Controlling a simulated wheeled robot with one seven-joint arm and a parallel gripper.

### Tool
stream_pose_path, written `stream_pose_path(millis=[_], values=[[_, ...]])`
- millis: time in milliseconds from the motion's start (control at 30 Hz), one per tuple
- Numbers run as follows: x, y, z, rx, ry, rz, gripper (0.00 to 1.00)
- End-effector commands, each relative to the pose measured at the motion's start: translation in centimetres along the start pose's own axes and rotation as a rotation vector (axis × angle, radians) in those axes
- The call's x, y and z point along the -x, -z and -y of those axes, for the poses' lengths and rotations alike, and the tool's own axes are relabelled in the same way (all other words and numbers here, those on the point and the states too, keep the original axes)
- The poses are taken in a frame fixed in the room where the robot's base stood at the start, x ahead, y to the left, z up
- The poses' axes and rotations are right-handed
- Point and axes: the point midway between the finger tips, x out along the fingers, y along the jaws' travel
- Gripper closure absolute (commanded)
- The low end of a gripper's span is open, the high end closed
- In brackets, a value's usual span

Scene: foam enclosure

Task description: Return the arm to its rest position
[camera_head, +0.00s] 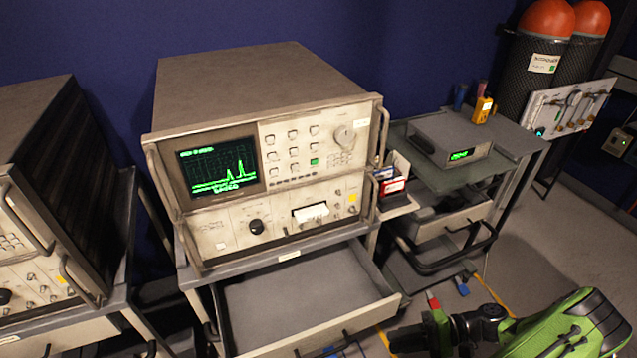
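My green and black arm (565,330) reaches in from the bottom right corner. Its dark end, with my gripper (408,340), is low in the picture, to the right of the open drawer (300,295). The fingers are dark and partly cut off by the bottom edge, so I cannot tell whether they are open or shut. A small red and white piece (433,301) shows just above the dark end; I cannot tell whether it touches my gripper.
A beige instrument with a green trace screen (218,168) stands on a cart above the drawer. Another instrument (40,230) is at left. A side cart (520,140) holds a grey box (447,138). Orange-topped cylinders (545,20) stand at the back right. Floor (540,245) is clear at right.

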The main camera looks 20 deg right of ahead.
Motion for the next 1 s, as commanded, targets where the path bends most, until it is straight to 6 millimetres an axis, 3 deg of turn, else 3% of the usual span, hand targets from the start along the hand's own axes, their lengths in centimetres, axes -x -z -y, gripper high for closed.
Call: stream_pose_path(millis=[167,467,700,833,1000], values=[[0.1,-0.3,1.5,0.003,-0.086,0.012,0.79],[-1.5,-4.6,13.3,0.129,-0.731,-0.006,0.79],[-4.5,-11.5,22.1,0.406,-1.114,-0.161,0.79],[-5.9,-16.3,25.5,0.609,-1.223,-0.277,0.79],[-6.5,-22.6,28.0,0.885,-1.244,-0.434,0.79]])
